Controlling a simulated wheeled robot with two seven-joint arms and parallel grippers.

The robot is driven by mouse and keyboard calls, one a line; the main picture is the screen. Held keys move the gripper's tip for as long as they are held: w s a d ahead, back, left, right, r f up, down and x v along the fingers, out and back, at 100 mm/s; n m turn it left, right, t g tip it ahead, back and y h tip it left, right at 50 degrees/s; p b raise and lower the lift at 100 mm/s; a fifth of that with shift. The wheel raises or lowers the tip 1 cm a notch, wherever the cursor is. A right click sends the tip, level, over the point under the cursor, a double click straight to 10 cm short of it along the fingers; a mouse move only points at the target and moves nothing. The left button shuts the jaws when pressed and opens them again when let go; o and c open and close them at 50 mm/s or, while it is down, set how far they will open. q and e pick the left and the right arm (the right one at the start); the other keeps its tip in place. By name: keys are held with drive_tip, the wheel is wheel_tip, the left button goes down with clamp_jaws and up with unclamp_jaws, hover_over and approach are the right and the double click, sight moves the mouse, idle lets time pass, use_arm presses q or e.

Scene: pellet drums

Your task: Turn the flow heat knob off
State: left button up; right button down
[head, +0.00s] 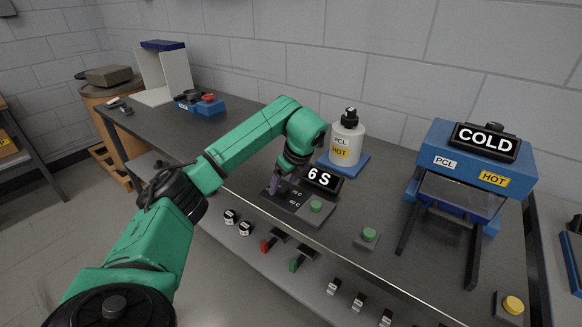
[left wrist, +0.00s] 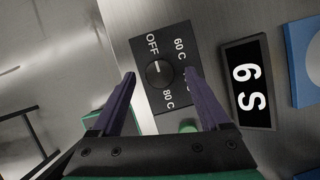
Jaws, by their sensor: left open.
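The heat knob (left wrist: 160,75) is a round dark knob on a black dial plate (left wrist: 146,97) marked OFF, 60 C, 80 C and one label partly hidden by a finger. Its white mark points toward OFF. In the head view the dial plate (head: 293,196) lies on the bench, partly covered by my gripper. My left gripper (head: 274,183) is open above the plate. In the left wrist view its two purple fingers (left wrist: 160,74) appear on either side of the knob; I see no contact. My right gripper is not in view.
A "6 S" display (head: 321,178) and a green button (head: 316,206) sit close by the dial. A white PCL HOT bottle (head: 346,146) stands behind. A blue press (head: 474,165) with a COLD display (head: 485,142) stands at right.

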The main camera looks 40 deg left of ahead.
use_arm(q)
drive_tip(key=p+v, duration=0.3)
drive_tip(key=v, duration=0.8)
drive_tip(key=shift+d+r, duration=0.2)
drive_tip(key=shift+r, duration=0.15)
drive_tip(key=shift+s, duration=0.1)
